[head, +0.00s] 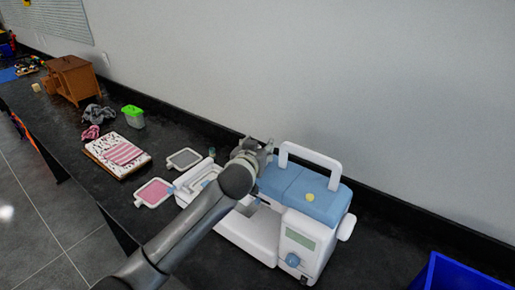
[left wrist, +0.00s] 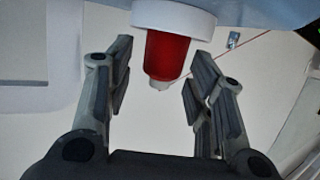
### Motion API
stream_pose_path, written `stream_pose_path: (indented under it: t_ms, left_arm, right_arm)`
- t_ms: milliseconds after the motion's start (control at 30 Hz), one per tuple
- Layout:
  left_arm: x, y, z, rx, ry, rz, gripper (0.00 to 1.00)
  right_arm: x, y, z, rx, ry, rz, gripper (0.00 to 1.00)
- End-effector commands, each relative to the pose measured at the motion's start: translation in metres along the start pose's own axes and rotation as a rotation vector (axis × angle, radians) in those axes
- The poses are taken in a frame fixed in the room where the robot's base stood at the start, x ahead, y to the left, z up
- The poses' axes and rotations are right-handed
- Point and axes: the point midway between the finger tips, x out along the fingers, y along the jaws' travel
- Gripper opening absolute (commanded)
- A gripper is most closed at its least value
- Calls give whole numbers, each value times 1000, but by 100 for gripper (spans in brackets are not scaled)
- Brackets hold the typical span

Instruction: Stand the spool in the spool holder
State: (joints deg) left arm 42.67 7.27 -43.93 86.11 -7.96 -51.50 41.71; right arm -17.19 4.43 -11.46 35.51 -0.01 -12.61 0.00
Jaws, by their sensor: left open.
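The red spool (left wrist: 168,55) shows in the left wrist view, with a wide white round part at its upper end and a small white tip at its lower end. A thin red line runs from beside it to the upper right. My left gripper (left wrist: 157,72) is open, with one finger on each side of the spool and visible gaps. In the head view my left gripper (head: 258,148) is at the back left of the white and blue sewing machine (head: 315,197) and hides the spool. I cannot make out the spool holder for certain. My right gripper is not in view.
The machine's white handle (head: 310,156) rises beside the gripper. A white compartment box (head: 186,190) and pink (head: 154,192) and grey (head: 184,158) pieces lie to the left. A blue bin (head: 450,274) is at the lower right. The wall is close behind.

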Motion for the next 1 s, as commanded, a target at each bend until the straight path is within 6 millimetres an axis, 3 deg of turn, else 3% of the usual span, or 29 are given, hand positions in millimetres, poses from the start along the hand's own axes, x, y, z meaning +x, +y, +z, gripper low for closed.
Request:
stream_pose_path:
  t_ms: [133, 267, 1000]
  left_arm:
    - [-2, 0, -9, 1, 2, -1, 49]
    - [-12, 0, -4, -1, 1, 1, 49]
    - [-111, 0, -4, 0, 1, 0, 49]
  right_arm:
    - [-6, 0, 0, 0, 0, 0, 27]
    - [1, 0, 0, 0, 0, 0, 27]
    - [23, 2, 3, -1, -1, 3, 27]
